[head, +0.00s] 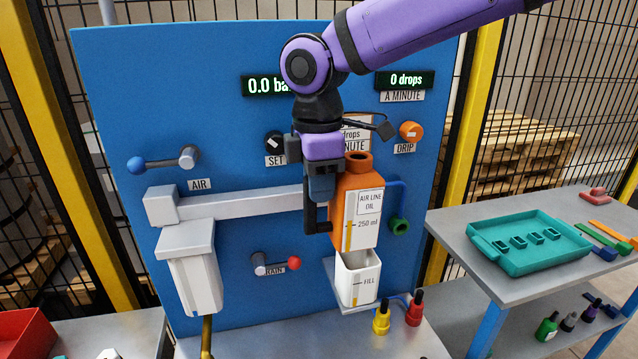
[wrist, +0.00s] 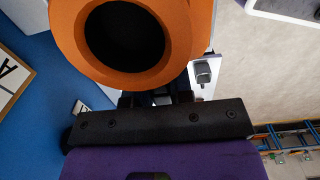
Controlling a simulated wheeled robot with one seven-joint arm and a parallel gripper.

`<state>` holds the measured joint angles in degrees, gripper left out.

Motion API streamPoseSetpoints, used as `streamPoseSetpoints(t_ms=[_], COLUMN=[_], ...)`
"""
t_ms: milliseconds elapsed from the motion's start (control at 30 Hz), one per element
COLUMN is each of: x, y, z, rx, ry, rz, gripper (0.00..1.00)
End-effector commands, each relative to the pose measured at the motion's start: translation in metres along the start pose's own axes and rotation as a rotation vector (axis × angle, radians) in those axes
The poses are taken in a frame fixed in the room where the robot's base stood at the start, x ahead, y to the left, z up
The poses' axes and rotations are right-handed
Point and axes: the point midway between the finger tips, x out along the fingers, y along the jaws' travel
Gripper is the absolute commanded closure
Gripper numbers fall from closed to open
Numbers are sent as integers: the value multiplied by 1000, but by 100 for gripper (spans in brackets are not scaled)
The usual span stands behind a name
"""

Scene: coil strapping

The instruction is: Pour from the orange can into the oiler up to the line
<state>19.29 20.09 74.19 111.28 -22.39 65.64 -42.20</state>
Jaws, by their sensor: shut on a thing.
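The orange can (head: 341,190), labelled "AIR LINE OIL" with a 250 ml mark and a yellow level strip, is held about upright. My gripper (head: 318,205) is shut on its left side. In the wrist view the can's round orange rim (wrist: 68,35) and dark opening fill the top, with my gripper (wrist: 155,98) against it. The white oiler cup (head: 370,283), with a "FILL" line and narrow gauge strip, stands directly below the can on a small grey shelf. The can's base hides part of the oiler's back rim. No stream of oil shows.
The blue panel (head: 110,95) carries a blue AIR lever (head: 160,162), a red DRAIN lever (head: 277,264) and an orange DRIP knob (head: 410,131). A white filter bowl (head: 195,280) hangs left. Yellow (head: 381,318) and red (head: 414,308) bottles stand right of the oiler. A side table holds a teal tray (head: 490,262).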

Motion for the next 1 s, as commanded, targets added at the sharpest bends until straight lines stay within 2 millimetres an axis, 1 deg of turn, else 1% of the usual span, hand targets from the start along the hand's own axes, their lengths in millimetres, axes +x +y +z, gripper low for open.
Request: streamPoseSetpoints(t_ms=[433, 567, 800, 1000], x=[-24, -23, -28, -28], y=[1, 1, 0, 0], z=[-6, -8, -8, -9], rx=[7, 2, 3, 1], ry=[289, 289, 373, 377], rz=[2, 1, 0, 1], gripper=[100, 100, 100, 100])
